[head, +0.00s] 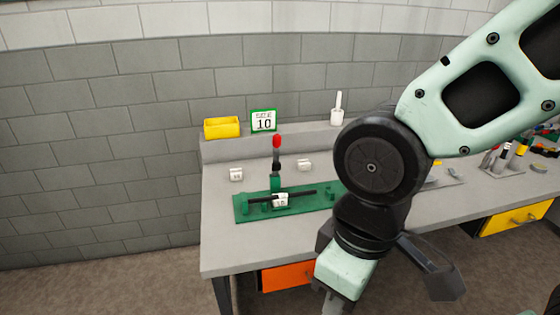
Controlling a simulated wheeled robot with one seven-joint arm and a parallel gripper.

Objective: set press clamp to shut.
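The press clamp (241,207) has a flat green base on the left part of the grey bench. A dark lever with a red knob (277,141) stands nearly upright at its middle. A thin black bar (300,194) lies across the base, low and roughly level, with a small white tag (281,200) in front of it. My arm's large dark joint and pale green links fill the right of the view and cover the base's right end.
The bench (225,250) runs right, with tools behind my arm. An orange drawer (287,276) is below. Bench left of the clamp is clear.

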